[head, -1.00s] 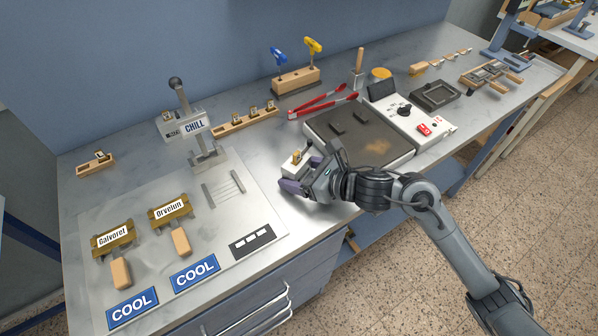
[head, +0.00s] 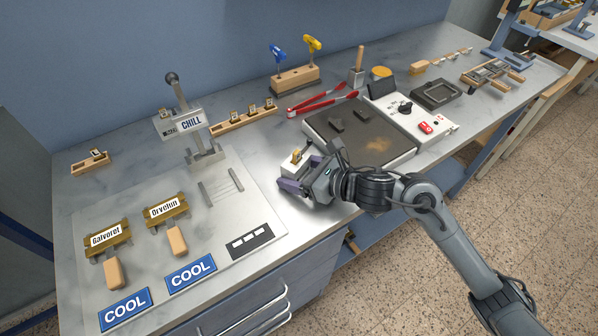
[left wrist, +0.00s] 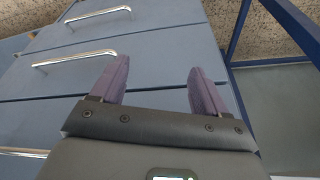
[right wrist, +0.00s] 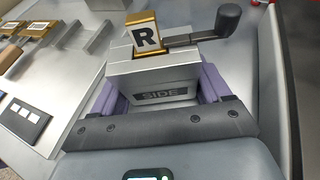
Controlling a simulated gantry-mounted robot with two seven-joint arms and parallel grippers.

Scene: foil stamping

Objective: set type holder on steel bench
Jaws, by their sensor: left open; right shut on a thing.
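Two brass type holders with wooden handles, labelled Galvoret (head: 107,235) and Orvelun (head: 166,210), lie on the steel plate at the left of the bench. My right gripper (right wrist: 160,92) is shut on a grey metal block marked SIDE (right wrist: 155,72), with its fingers on either side. A brass letter R (right wrist: 146,36) stands in the block's top, and a dark-knobbed lever sticks out to the right. In the head view the block (head: 291,168) is beside the hot plate's left corner; I cannot tell whether it touches the bench. My left gripper (left wrist: 155,85) is open and empty.
The steel bench (head: 345,212) has a bare strip in front of the hot plate (head: 385,137). A CHILL stand (head: 204,155), COOL signs (head: 191,272) and red tongs (head: 322,104) lie around. Blue drawers (left wrist: 135,45) are before my left gripper.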

